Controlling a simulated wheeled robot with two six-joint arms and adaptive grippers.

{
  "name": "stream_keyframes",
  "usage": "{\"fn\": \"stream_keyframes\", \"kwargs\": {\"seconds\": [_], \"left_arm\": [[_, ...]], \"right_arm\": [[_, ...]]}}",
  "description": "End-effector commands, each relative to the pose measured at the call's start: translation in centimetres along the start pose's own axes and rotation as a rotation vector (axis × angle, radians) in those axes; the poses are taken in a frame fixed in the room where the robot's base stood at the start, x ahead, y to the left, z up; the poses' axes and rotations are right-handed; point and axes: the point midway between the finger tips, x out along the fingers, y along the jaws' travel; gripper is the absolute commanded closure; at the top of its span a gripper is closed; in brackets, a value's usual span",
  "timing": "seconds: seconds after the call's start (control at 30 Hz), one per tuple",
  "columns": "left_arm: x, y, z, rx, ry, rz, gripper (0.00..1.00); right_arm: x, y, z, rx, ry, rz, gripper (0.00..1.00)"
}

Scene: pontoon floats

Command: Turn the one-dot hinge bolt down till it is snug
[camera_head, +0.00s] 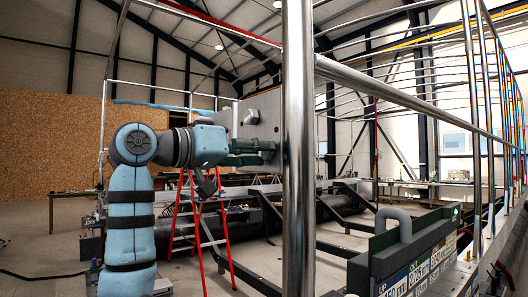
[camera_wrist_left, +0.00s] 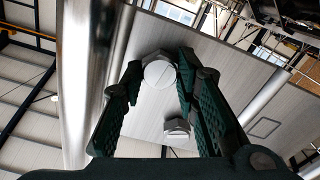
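A grey panel (camera_head: 262,108) stands behind the upright steel post, with a pale bolt head (camera_head: 251,117) showing on its face. In the left wrist view, the panel (camera_wrist_left: 222,62) carries a round-faced bolt head (camera_wrist_left: 158,73) and a second bolt head (camera_wrist_left: 176,131). I cannot make out dots on either. My left gripper (camera_head: 264,152) is at the panel, below the bolt head seen in the head view. In the left wrist view, my left gripper (camera_wrist_left: 160,68) is open, its dark green fingers on either side of the round-faced bolt head; contact cannot be told. My right gripper is out of view.
A steel post (camera_head: 298,150) stands close beside the left gripper, with a rail (camera_head: 375,82) running right. A red stepladder (camera_head: 200,215) and dark frame beams (camera_head: 250,272) are behind. A labelled board (camera_head: 415,265) with a grey handle (camera_head: 393,222) is at lower right.

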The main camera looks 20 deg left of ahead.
Motion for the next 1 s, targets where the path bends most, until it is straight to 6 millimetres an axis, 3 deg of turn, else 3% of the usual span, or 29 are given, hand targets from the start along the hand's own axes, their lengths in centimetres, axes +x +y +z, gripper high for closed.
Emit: {"fn": "stream_keyframes", "kwargs": {"seconds": [0.17,0.3,0.4,0.5,0.83,0.9,0.93,1.0], "left_arm": [[0.0,0.0,-0.1,0.072,-0.001,-0.001,0.96],[0.1,0.1,-0.3,0.401,-0.003,0.000,0.96],[0.1,0.0,0.0,0.745,-0.002,0.001,0.96],[0.1,0.0,0.0,0.976,0.000,0.000,0.96],[0.1,0.0,0.0,1.068,0.001,0.000,0.96],[0.1,0.0,0.0,1.166,0.001,0.000,0.96],[0.1,0.0,0.0,1.211,0.001,0.000,0.70],[0.1,0.0,0.0,1.204,0.001,0.000,0.59]], "right_arm": [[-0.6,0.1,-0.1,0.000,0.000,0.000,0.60],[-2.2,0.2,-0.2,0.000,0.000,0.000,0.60],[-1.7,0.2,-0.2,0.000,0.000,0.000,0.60],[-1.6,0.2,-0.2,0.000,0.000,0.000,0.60],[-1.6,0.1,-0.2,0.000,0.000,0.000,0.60],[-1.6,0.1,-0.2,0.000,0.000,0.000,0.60],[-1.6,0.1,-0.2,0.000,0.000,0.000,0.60],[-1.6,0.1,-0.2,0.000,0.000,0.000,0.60]]}}
